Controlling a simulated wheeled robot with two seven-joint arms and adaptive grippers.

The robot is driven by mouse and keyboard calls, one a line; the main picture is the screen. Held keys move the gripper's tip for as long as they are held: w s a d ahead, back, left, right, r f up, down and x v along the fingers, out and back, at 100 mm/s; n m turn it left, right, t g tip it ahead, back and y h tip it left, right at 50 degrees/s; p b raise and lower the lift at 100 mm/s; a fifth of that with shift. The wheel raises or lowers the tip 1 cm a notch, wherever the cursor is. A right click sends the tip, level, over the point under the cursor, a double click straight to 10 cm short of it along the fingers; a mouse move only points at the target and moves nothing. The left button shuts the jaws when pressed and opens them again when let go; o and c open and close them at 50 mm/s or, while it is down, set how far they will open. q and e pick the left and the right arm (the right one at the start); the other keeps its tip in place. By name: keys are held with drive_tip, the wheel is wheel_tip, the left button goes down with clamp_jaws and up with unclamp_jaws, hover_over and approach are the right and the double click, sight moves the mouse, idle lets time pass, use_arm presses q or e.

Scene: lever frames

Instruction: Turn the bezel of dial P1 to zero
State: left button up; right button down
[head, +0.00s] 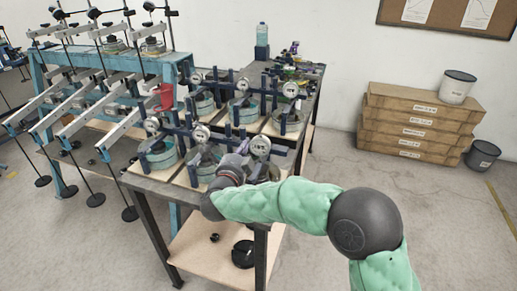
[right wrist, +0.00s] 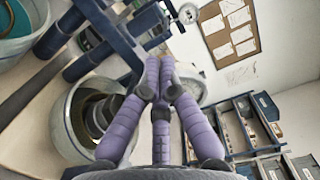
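Several dial gauges with white round faces stand on blue frames on the bench; no label is readable, so I cannot tell which is P1. The front right dial (head: 261,145) is nearest my right gripper (head: 242,150), which is just left of it. In the right wrist view, the purple fingers (right wrist: 159,72) converge with their tips together and nothing visible between them. A pale round part (right wrist: 191,91) shows behind them, partly hidden; I see no clear contact. Another small dial (right wrist: 188,13) is farther off. The bezel's reading is too small to tell. My left gripper is out of view.
The other dials include the front middle dial (head: 201,134) and front left dial (head: 152,125), with clear cells below. Blue posts and crossbars crowd the bench. Long lever arms (head: 75,110) with hanging weights stand left. Open floor lies right, before stacked boxes (head: 415,125).

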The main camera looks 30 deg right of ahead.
drive_tip(key=shift+a, duration=0.1)
drive_tip(key=v, duration=0.6)
idle(0.6)
